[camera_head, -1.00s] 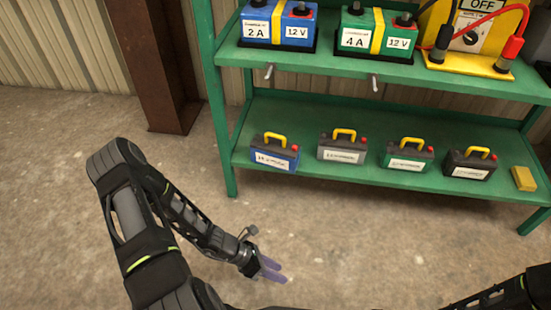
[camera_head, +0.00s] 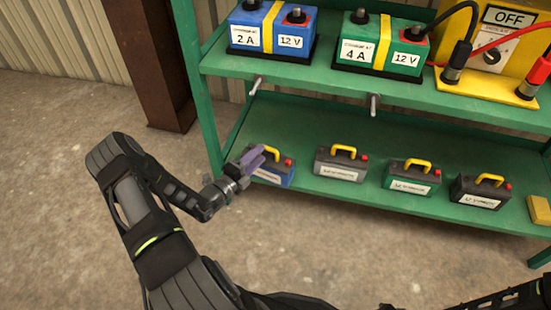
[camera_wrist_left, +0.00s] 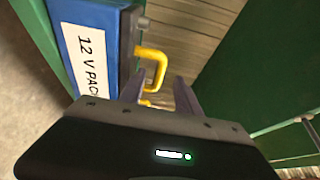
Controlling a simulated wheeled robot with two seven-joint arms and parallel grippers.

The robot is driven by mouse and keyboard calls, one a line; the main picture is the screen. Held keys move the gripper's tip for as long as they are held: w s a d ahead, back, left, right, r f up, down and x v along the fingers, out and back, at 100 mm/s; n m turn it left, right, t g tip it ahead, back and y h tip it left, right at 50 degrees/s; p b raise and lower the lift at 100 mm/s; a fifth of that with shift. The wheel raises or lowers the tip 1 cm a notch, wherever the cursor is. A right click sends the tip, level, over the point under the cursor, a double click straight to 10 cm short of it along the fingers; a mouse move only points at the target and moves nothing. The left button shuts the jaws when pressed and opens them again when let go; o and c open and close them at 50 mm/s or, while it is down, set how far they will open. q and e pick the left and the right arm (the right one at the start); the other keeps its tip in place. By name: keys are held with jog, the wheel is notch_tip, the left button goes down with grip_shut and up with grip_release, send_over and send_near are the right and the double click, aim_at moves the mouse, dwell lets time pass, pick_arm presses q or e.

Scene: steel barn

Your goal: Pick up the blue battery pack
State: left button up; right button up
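The blue battery pack (camera_head: 276,176) stands at the left end of the lower green shelf, with a dark top, a yellow handle and a white label. In the left wrist view the pack (camera_wrist_left: 120,35) fills the upper left, its label reading "12 V PAC", and its yellow handle (camera_wrist_left: 152,62) lies just ahead of the fingers. My left gripper (camera_head: 250,158) is at the pack's upper left, partly covering its top and handle in the head view. Its fingers (camera_wrist_left: 160,92) are apart with nothing held between them. My right gripper is not visible.
Grey (camera_head: 341,163), green (camera_head: 412,178) and black (camera_head: 481,192) packs stand to the right on the lower shelf (camera_head: 320,196). A yellow block (camera_head: 539,210) lies beyond. The upper shelf (camera_head: 330,78) with chargers and hooks overhangs. A green post (camera_head: 200,110) stands close left.

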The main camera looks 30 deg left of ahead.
aim_at(272, 154)
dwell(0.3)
pick_arm(q)
jog(key=shift+w+d+b, duration=0.15)
jog(key=shift+w+b, duration=0.15)
jog(key=shift+w, duration=1)
jog(key=w, duration=0.1)
jog(key=w+b, duration=0.2)
jog(key=w, duration=0.1)
jog(key=shift+d+f, duration=0.2)
jog(key=shift+d, duration=0.1)
jog(key=shift+w+r, duration=0.1)
jog(key=shift+w, duration=0.5)
jog(key=shift+c, duration=0.2)
grip_shut()
